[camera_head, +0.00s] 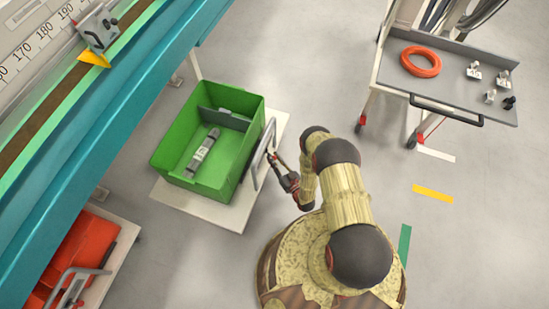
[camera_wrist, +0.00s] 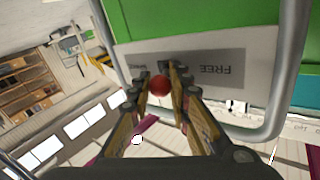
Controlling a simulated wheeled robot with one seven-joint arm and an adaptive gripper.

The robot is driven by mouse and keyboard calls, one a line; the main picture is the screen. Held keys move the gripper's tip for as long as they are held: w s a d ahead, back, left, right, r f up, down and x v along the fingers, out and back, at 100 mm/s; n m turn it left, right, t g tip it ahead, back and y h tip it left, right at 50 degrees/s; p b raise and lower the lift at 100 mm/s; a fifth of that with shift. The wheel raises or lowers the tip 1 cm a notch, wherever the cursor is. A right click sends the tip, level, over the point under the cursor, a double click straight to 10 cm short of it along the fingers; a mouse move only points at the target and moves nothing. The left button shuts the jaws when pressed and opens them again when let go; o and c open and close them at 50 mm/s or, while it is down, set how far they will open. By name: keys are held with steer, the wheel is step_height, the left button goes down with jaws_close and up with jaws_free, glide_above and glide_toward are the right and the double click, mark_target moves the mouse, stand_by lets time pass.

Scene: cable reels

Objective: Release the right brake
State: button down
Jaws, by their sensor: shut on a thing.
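A red ball knob (camera_wrist: 159,86), seemingly the brake's, sits between the fingertips of my gripper (camera_wrist: 160,77) in the wrist view. My gripper is shut on it. Behind it is a grey label plate (camera_wrist: 215,69) with the word FREE upside down; the fingers hide part of the plate. In the head view my gripper (camera_head: 274,158) is at the right side of a white cart (camera_head: 217,213), beside its grey handle (camera_head: 263,152). The knob cannot be made out there.
A green bin (camera_head: 243,157) with a grey cylinder (camera_head: 203,150) inside stands on the cart. A teal-edged bench (camera_head: 126,100) runs along the left. A grey trolley (camera_head: 455,85) with an orange ring (camera_head: 420,61) stands at upper right. Floor between is clear.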

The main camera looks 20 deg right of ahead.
stand_by(0.3)
steer(key=c, duration=1.7)
jaws_free()
steer(key=shift+o, duration=0.3)
steer(key=v, duration=0.7)
steer(key=shift+s, duration=0.25)
